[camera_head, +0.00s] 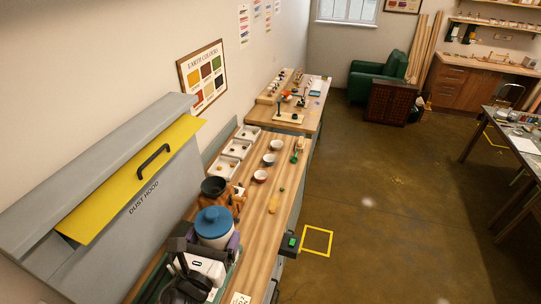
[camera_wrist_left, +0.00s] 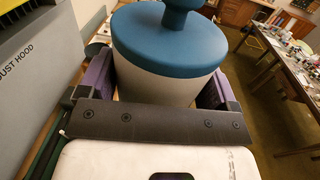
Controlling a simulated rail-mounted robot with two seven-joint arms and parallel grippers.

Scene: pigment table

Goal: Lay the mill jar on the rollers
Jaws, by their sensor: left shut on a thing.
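The mill jar (camera_head: 215,229) is a white pot with a blue knobbed lid. It is roughly upright near the front of the bench in the head view. It also fills the top middle of the left wrist view (camera_wrist_left: 165,75). My left gripper (camera_head: 212,240) has its purple-padded fingers on either side of the jar's white body, shut on it; they show in the wrist view (camera_wrist_left: 160,88) too. I cannot tell whether the jar's base touches anything. I cannot make out the rollers; my arm and the jar cover much of the near bench.
A black bowl (camera_head: 213,187) and an orange object (camera_head: 236,200) stand just beyond the jar. White trays (camera_head: 235,149) and small bowls (camera_head: 260,176) lie farther along the bench. The grey dust hood (camera_head: 120,215) with its yellow panel rises at left. A green-buttoned box (camera_head: 290,243) sits at the bench's right edge.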

